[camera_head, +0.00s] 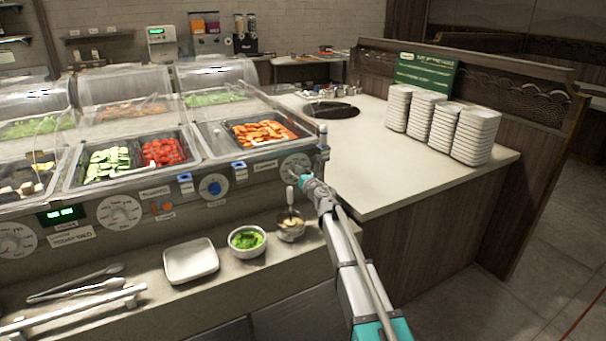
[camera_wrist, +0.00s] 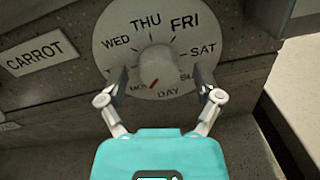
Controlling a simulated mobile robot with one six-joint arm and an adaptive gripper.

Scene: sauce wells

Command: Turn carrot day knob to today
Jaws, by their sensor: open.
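The carrot day dial (camera_wrist: 112,40) is a pale round plate with day names around it; WED, THU, FRI and SAT are readable, SUN is partly covered by a finger, and MON and DAY are at the bottom. The knob (camera_wrist: 156,61) is at its centre. A red mark below the knob points down and slightly left, near MON. My gripper (camera_wrist: 162,86) is open, its fingers spread to the lower left and right of the knob; contact cannot be told. The CARROT label (camera_wrist: 34,54) is to the left. In the head view, my gripper (camera_head: 304,181) is at the dial (camera_head: 294,163).
A green display (camera_head: 62,214) is on the counter front at left; its text is too small to read. A bowl of greens (camera_head: 247,252), a small metal cup (camera_head: 290,230) and a white dish (camera_head: 190,266) stand on the ledge below. Plate stacks (camera_head: 440,127) stand on the right counter.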

